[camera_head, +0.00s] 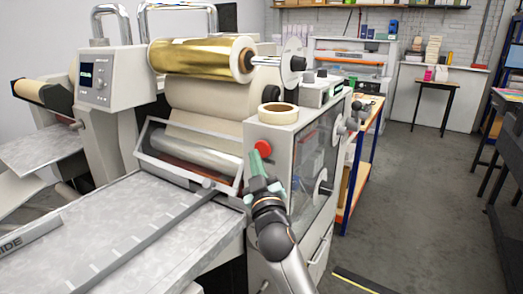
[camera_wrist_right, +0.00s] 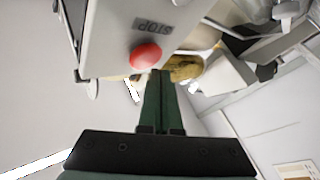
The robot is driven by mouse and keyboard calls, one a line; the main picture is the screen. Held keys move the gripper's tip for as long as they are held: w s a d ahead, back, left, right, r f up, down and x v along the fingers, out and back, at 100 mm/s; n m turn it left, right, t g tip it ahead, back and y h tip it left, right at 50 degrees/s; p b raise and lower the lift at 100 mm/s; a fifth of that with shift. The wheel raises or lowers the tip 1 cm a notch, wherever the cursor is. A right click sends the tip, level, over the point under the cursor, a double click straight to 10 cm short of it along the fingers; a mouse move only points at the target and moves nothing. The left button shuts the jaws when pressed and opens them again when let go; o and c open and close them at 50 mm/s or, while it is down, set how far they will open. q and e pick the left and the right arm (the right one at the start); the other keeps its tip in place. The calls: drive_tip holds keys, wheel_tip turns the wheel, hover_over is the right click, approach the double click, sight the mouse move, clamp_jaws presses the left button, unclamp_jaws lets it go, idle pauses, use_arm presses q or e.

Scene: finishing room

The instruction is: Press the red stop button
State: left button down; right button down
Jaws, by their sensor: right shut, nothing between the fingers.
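The red stop button (camera_head: 263,147) is a round red cap on the front face of the grey machine housing (camera_head: 281,116). In the right wrist view the button (camera_wrist_right: 145,56) sits just below a dark "STOP" label (camera_wrist_right: 153,26). My right gripper (camera_head: 256,155) has its green fingers shut with nothing between them. In the head view its tips are just below and left of the button. In the wrist view the fingertips (camera_wrist_right: 160,75) are close to the button's lower right edge; I cannot tell whether they touch it. My left gripper is not in view.
A roll of tape (camera_head: 277,108) lies on top of the housing. A gold foil roll (camera_head: 203,57) and a tilted clear guard (camera_head: 188,157) are left of my right gripper. The flat metal bed (camera_head: 120,225) extends at lower left. Open floor (camera_head: 400,200) is at right.

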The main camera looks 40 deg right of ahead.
drive_tip(key=shift+d, duration=0.1)
idle(0.6)
drive_tip(key=shift+w+d, duration=0.15)
drive_tip(key=shift+d, duration=0.15)
drive_tip(key=shift+w+d, duration=0.15)
drive_tip(key=shift+d, duration=0.25)
idle(0.6)
drive_tip(key=shift+a, duration=0.1)
drive_tip(key=shift+s+a, duration=0.3)
drive_tip(key=shift+a, duration=0.35)
